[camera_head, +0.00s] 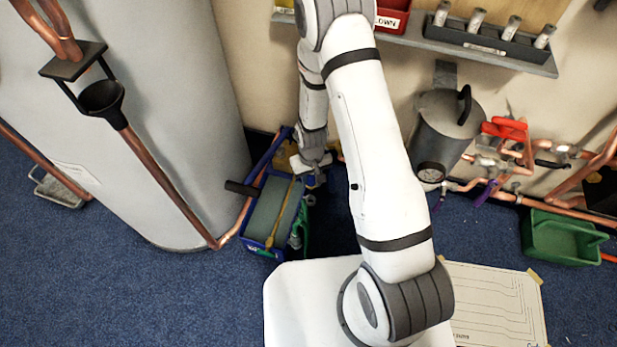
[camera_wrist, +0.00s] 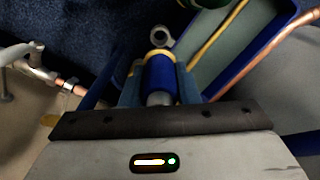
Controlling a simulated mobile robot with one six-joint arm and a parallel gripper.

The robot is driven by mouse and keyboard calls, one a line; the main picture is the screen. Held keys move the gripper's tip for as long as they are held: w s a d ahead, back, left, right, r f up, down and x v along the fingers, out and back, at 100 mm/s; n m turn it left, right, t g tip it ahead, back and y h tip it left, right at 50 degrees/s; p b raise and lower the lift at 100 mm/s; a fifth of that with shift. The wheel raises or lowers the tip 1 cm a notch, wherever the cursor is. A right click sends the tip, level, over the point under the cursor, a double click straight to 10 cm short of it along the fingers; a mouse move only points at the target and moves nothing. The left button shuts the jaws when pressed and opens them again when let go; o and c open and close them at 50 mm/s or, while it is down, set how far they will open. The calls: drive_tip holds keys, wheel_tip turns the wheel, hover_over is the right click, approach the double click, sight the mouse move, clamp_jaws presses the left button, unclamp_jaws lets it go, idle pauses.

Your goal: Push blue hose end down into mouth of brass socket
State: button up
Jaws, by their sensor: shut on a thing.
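In the wrist view my gripper (camera_wrist: 160,84) is shut on a blue hose end (camera_wrist: 160,72), a short blue cylinder with a yellow band at its far end. A grey part shows at its near end, by the palm. A pale grey ring with a dark opening (camera_wrist: 160,36) lies just beyond the yellow band; I cannot tell whether it is the brass socket's mouth or whether it touches the hose. In the head view my gripper (camera_head: 312,166) is low, at the right of a blue-rimmed box, and the hose end cannot be made out.
The blue-rimmed box (camera_head: 247,240) with a grey-green inside stands beside the large white cylinder (camera_head: 150,90). Copper pipes (camera_head: 170,185) run close by. A grey canister (camera_head: 440,125), a red-handled valve (camera_head: 505,128) and a green tray (camera_head: 560,240) are to the right. Blue carpet is clear at lower left.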

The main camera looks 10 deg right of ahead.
drive_tip(key=shift+r, duration=0.1)
drive_tip(key=shift+r+p, duration=1.6)
drive_tip(key=shift+r, duration=0.55)
